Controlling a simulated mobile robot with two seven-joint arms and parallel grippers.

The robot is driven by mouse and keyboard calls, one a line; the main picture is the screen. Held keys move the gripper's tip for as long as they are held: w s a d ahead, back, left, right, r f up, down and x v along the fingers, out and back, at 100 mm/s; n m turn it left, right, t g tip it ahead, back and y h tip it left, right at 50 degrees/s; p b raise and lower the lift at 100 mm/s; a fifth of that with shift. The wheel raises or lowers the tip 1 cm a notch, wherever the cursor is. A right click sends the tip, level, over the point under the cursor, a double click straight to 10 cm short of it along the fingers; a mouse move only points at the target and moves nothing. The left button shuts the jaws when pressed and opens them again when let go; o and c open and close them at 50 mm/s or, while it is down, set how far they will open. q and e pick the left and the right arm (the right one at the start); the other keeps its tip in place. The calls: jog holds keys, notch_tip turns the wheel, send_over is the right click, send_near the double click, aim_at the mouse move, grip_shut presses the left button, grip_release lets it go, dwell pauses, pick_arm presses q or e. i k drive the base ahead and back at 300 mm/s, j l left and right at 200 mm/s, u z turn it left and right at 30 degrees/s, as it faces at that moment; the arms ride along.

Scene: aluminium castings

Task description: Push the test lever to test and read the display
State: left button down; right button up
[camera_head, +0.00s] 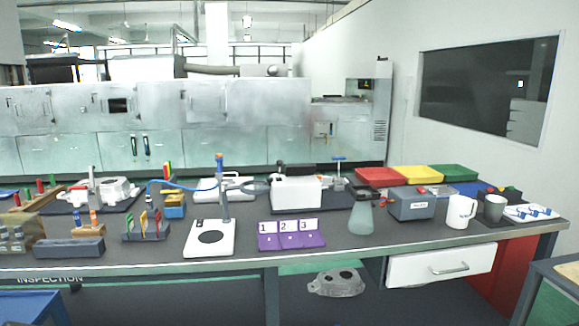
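Neither of my grippers shows in the head view. I cannot tell for sure which item carries the test lever or the display. A grey box (410,205) with a small red part on top stands right of centre on the bench. A white box-shaped device (297,194) stands on a dark mat at the middle. A blue T-shaped handle (338,158) stands upright just right of it. No lettering or reading on a display is legible.
The long dark bench (190,265) is crowded. A drawer (425,267) sits below; a casting (337,283) lies underneath.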

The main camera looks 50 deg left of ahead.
aim_at(280, 162)
jog(key=i+j+z, duration=0.1)
jog(key=i, duration=1.45)
jog(key=z, duration=7.15)
